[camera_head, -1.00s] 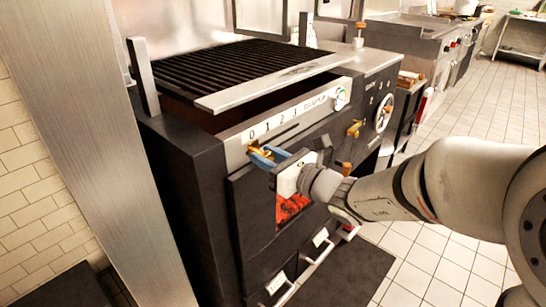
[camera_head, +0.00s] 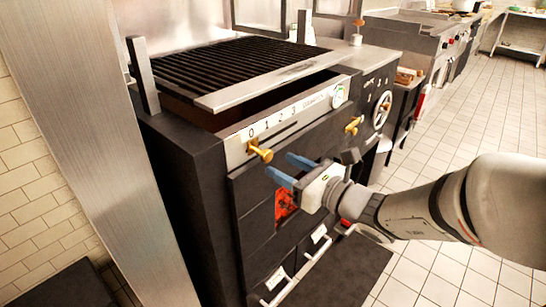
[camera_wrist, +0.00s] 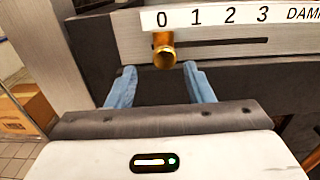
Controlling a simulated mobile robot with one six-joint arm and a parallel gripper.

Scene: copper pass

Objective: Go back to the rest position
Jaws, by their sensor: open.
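My gripper (camera_head: 279,169) is open and empty, with two blue fingers in front of the black grill oven. In the wrist view my gripper (camera_wrist: 160,88) shows its fingers spread apart, below a brass knob (camera_wrist: 163,50). The brass knob (camera_head: 260,151) sits at the left end of a slot under the 0 mark on the damper panel (camera_head: 285,119). The fingers are apart from the knob. My arm reaches in from the right.
The grill grate (camera_head: 235,68) lies on top of the oven. A second brass knob (camera_head: 354,125) and a handwheel (camera_head: 382,110) are to the right. A dark mat (camera_head: 345,272) lies on the floor. Tiled floor is clear at right. A cardboard box (camera_wrist: 22,108) is at left in the wrist view.

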